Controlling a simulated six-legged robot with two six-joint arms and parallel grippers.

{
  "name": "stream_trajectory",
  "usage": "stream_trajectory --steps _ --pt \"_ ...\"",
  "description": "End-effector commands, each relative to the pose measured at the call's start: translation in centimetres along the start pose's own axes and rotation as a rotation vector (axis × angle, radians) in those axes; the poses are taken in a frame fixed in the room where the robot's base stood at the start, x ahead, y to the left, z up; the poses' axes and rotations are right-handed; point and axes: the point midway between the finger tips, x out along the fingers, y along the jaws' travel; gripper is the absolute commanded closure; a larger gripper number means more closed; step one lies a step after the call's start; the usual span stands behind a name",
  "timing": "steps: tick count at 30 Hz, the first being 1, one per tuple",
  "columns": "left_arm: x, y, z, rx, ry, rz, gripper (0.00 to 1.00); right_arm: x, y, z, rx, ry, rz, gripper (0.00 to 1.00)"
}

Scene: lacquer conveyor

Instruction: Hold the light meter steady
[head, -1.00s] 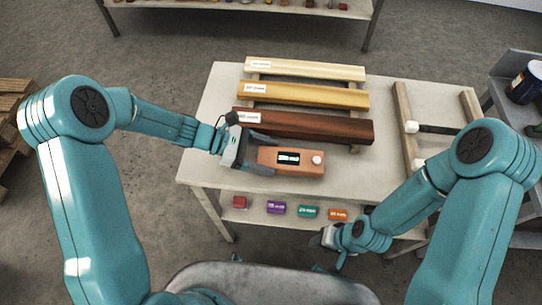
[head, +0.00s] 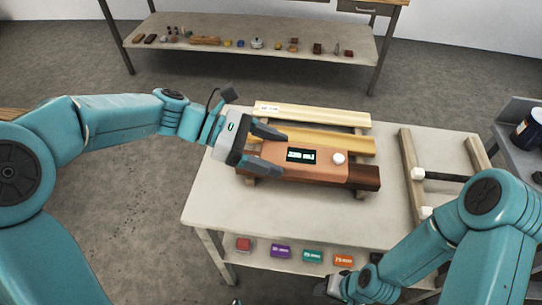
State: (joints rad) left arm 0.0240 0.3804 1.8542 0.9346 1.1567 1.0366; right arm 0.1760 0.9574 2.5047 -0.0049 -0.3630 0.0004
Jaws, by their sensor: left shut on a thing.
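The light meter (head: 320,170), an orange-brown box with a dark lit display and a white round knob, is in the middle of the head view. My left gripper (head: 268,150) is shut on its left end. The meter is over the dark brown lacquered bar (head: 364,177) and hides most of it; I cannot tell whether they touch. A golden bar (head: 340,142) and a pale bar (head: 320,117) lie behind it. My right gripper (head: 340,286) is low at the table's front right, partly hidden by my arm; its jaws are unclear.
The bars rest on a pale table (head: 300,215), whose front part is clear. A wooden frame with white knobs (head: 418,173) stands at the right. Small coloured blocks (head: 281,251) sit on the lower shelf. A paint can (head: 529,130) is far right, and a workbench (head: 250,47) stands at the back.

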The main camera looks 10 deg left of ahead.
Motion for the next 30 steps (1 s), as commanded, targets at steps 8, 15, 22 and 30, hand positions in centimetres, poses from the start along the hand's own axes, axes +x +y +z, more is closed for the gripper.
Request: stream_trajectory --steps 8,15,22,30 --pt "0.1 0.0 -0.2 0.001 -0.001 0.000 0.64 0.1 0.1 0.0 0.000 0.000 0.000 0.57" --pt "0.6 0.0 -1.5 0.000 -0.001 0.000 0.64 1.0 0.4 0.0 0.000 0.000 0.000 0.57" --pt "1.1 0.0 -2.6 0.000 -0.001 0.000 0.64 1.8 0.6 0.0 0.000 0.000 0.000 0.57" --pt "1.6 0.0 -4.0 -0.001 -0.001 0.000 0.64 2.7 1.0 -0.1 0.000 0.000 0.000 0.57"
